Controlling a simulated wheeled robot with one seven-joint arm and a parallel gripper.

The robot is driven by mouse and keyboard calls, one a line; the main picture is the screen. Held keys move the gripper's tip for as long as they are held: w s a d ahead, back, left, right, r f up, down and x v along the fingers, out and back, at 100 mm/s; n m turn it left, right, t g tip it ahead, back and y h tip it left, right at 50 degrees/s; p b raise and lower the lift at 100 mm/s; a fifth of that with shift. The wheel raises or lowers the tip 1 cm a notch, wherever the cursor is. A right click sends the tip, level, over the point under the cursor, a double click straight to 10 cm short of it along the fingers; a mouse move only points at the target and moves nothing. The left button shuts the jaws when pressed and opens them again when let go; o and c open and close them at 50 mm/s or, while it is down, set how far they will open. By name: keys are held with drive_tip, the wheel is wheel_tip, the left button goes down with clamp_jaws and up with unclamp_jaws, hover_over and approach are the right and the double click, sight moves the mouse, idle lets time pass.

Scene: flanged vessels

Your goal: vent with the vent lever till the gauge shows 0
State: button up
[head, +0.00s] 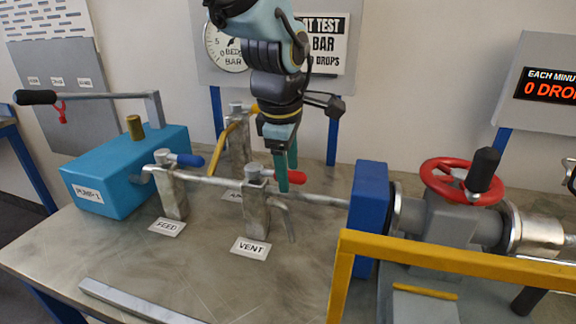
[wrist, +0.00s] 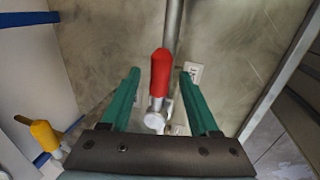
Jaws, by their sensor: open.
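The vent lever has a red handle (head: 293,177) on top of the grey VENT valve post (head: 256,212), pointing right. In the wrist view the red handle (wrist: 161,72) lies between my two green fingers. My gripper (head: 287,186) is open and points down at the handle, with a gap on each side of it in the wrist view (wrist: 160,80). Whether the fingertips reach below the handle is hard to tell. The round gauge (head: 219,50) on the back board is partly hidden by my arm; its needle cannot be read.
A blue-handled FEED valve (head: 170,190) stands left of the vent post, and a yellow-handled valve (head: 237,130) behind. The blue pump (head: 125,170) is at left. A red handwheel (head: 460,181), blue flange (head: 369,205) and yellow frame (head: 440,255) stand at right.

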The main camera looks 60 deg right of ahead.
drive_tip(key=shift+c, duration=0.3)
clamp_jaws()
idle(1.1)
